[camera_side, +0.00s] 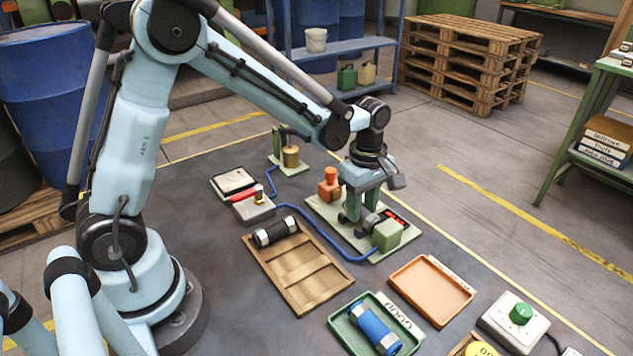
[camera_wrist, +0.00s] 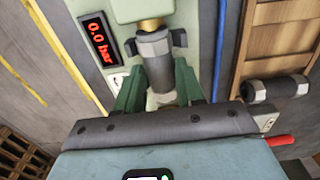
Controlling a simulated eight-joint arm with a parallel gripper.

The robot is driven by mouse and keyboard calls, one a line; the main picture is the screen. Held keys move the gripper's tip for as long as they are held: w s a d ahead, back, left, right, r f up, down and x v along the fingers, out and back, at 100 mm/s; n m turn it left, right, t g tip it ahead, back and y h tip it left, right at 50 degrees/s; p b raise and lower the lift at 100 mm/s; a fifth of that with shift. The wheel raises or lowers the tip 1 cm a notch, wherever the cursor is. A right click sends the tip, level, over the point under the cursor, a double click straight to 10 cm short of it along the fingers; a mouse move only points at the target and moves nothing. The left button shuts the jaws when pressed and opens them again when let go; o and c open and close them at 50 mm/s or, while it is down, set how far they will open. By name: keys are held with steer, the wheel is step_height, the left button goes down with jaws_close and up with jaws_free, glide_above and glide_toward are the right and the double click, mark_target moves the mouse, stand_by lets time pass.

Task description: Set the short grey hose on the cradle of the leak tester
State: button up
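The short grey hose (camera_wrist: 160,75) lies between the two green fingers of my gripper (camera_wrist: 160,88) in the wrist view. The fingers flank it and appear to touch both sides, shut on it. Its far end points at a brass fitting (camera_wrist: 150,25) on the leak tester (camera_side: 325,212). Dark grey cradle cheeks (camera_wrist: 180,38) show on either side of that end. I cannot tell whether the hose bears on the cradle. In the side view my gripper (camera_side: 358,215) is low over the tester, and its fingers mostly hide the hose. The display (camera_wrist: 97,37) reads 0.0 bar.
A wooden tray (camera_side: 313,283) holds a black hose with silver bands (camera_side: 273,232). A green tray (camera_side: 345,332) holds a blue hose (camera_side: 375,328). The orange tray (camera_side: 432,290) is empty. A blue tube (camera_side: 322,236) runs across the table beside the tester.

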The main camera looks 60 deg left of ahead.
steer(key=o, duration=0.5)
steer(key=shift+c, duration=0.2)
steer(key=shift+r, duration=0.1)
step_height(320, 180, up, 11)
steer(key=s+a+m+t, duration=0.2)
steer(key=s+m+t, duration=0.5)
steer(key=s+m, duration=0.5)
steer(key=m, duration=0.6)
steer(key=shift+f, duration=0.25)
